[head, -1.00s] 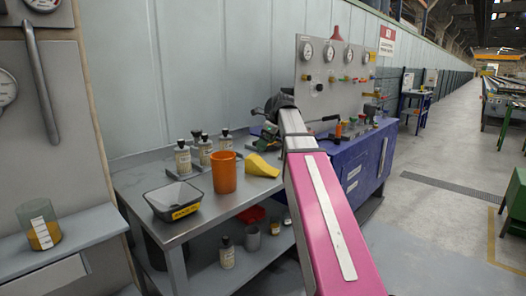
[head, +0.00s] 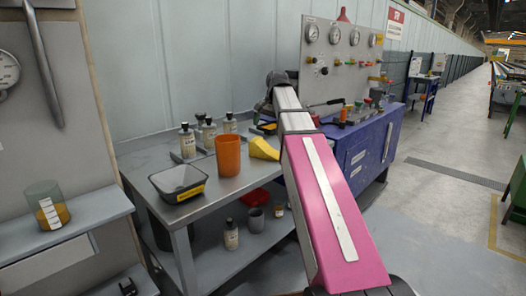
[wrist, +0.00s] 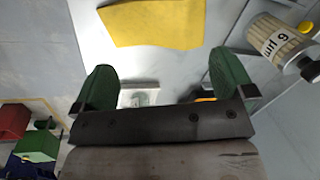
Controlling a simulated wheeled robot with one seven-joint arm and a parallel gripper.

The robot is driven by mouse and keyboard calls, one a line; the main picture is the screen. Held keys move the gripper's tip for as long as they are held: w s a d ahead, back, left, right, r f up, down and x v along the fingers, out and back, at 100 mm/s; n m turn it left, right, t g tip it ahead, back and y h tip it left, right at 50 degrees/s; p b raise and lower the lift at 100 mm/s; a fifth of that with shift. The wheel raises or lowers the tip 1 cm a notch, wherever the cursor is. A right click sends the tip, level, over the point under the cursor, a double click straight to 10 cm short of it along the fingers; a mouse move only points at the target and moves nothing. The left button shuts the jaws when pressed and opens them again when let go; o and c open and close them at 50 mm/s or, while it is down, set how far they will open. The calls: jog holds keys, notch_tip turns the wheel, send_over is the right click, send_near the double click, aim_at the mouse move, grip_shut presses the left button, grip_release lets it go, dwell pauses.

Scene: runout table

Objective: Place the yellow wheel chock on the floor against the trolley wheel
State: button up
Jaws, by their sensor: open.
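The yellow wheel chock (head: 263,149) lies on the grey workbench, just right of an orange cup, with my arm passing close on its right. In the head view I cannot make out the fingers clearly. I cannot pick out the trolley or its wheel in either view.
The bench (head: 220,183) also carries the orange cup (head: 228,155), a black tray (head: 178,182) and several bottles. A blue cabinet (head: 365,155) stands beyond the bench. Open floor (head: 440,225) lies to the right.

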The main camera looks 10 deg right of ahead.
jog(key=n, duration=0.4)
jog(key=shift+a+h, duration=0.15)
jog(key=shift+h, duration=0.15)
jog(key=n, duration=0.4)
jog(key=shift+w+a+g, duration=0.1)
jog(key=shift+a+g, duration=0.05)
jog(key=shift+g, duration=0.15)
jog(key=n, duration=0.4)
jog(key=shift+a+r+n+h, duration=0.1)
jog(key=shift+a+n+h, duration=0.05)
jog(key=shift+n+h, duration=0.2)
jog(key=n, duration=0.5)
jog(key=shift+a+g+h, duration=0.15)
jog(key=shift+g+h, duration=0.15)
jog(key=shift+h, duration=0.05)
send_over(266, 145)
jog(key=shift+n, duration=0.25)
jog(key=f, duration=0.4)
jog(key=shift+s+a+f, duration=0.15)
jog(key=shift+s+f, duration=0.15)
jog(key=shift+f, duration=0.05)
jog(key=shift+w+f, duration=0.15)
jog(key=shift+f, duration=1.4)
jog(key=shift+w+f, duration=0.15)
jog(key=shift+f, duration=1.35)
jog(key=c, duration=1.1)
jog(key=shift+r, duration=0.1)
